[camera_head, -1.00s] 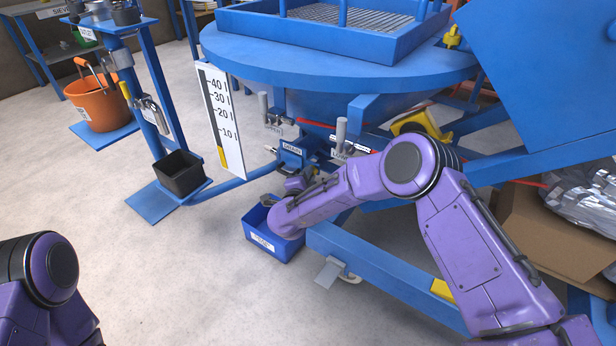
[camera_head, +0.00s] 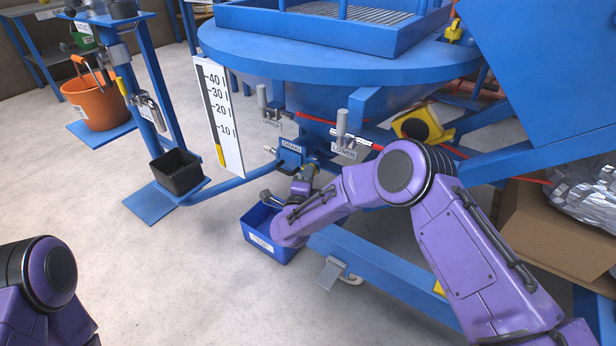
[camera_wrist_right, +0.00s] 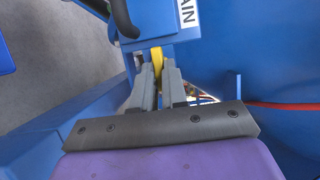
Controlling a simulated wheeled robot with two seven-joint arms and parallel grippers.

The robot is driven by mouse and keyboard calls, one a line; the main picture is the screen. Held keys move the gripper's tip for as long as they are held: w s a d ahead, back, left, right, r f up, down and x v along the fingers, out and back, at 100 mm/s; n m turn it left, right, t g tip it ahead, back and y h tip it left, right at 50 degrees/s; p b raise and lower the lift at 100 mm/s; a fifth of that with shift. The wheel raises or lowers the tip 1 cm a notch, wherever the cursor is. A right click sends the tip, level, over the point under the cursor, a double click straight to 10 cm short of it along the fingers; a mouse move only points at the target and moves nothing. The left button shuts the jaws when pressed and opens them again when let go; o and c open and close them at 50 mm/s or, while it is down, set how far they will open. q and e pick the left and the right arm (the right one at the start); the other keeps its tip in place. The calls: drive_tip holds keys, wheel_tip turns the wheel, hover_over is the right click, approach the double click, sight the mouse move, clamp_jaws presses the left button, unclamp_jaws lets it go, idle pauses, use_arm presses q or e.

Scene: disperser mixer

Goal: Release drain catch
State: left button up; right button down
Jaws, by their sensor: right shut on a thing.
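The blue drain block (camera_head: 290,147), labelled DRAIN, sits low on the blue mixer frame, under the hopper. It also shows at the top of the right wrist view (camera_wrist_right: 150,22), with its label partly cut off. A narrow yellow catch (camera_wrist_right: 157,58) stands just below the block. My right gripper (camera_wrist_right: 157,78) is shut on this catch, with one grey finger on each side. In the head view my right gripper (camera_head: 303,183) is just below the drain block, partly hidden by my wrist. My left gripper is out of view; only its arm shows at lower left.
A blue bin (camera_head: 258,231) stands on the floor below my right wrist. Levers labelled UPPER (camera_head: 264,104) and LOWER (camera_head: 342,127) stand above the drain. A level scale (camera_head: 218,118) and black cup (camera_head: 178,173) are at left.

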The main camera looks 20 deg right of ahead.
drive_tip(key=shift+d+r, duration=0.1)
drive_tip(key=c, duration=1.2)
unclamp_jaws()
drive_tip(key=shift+o, duration=0.2)
drive_tip(key=p+v, duration=0.3)
drive_tip(key=v, duration=0.7)
drive_tip(key=shift+s, duration=0.2)
